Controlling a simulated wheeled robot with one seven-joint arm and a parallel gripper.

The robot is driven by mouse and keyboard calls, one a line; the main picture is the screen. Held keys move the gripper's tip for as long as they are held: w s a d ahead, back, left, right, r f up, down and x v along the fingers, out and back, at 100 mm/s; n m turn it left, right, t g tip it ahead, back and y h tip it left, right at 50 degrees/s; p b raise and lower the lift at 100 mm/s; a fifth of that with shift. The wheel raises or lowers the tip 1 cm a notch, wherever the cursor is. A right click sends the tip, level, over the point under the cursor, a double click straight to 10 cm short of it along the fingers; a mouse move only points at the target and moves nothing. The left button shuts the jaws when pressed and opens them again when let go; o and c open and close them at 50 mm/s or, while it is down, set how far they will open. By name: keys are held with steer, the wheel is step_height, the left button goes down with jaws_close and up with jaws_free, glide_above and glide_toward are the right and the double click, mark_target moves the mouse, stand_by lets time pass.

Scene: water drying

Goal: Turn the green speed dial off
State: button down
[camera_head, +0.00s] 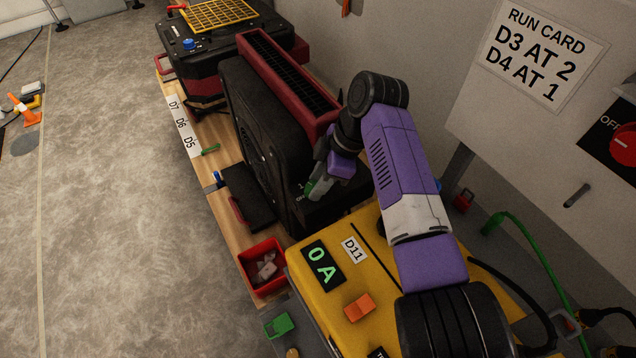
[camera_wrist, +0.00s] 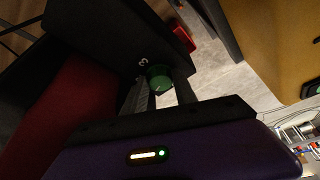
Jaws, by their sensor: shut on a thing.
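The green speed dial (camera_head: 319,188) is on the front end of a black drying machine (camera_head: 271,147) with a red top grille. My gripper (camera_head: 322,175) reaches down to it from the arm on the right and is shut on it. In the wrist view the round green dial (camera_wrist: 160,74) sits between my two fingers (camera_wrist: 163,88). A white "3" shows on the black panel beside the dial. In the head view "OFF" is printed left of the dial. The dial's exact pointer setting is too small to tell.
A yellow box (camera_head: 336,262) with a "0 A" display (camera_head: 323,265) stands close in front. A red bin (camera_head: 262,266) is on the wooden board to the left. A white panel with a run card (camera_head: 543,48) and red knob (camera_head: 626,145) is at right. The left floor is mostly clear.

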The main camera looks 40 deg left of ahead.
steer(key=c, duration=1)
jaws_free()
steer(key=shift+r, duration=0.1)
steer(key=v, duration=0.7)
steer(key=shift+r, duration=0.3)
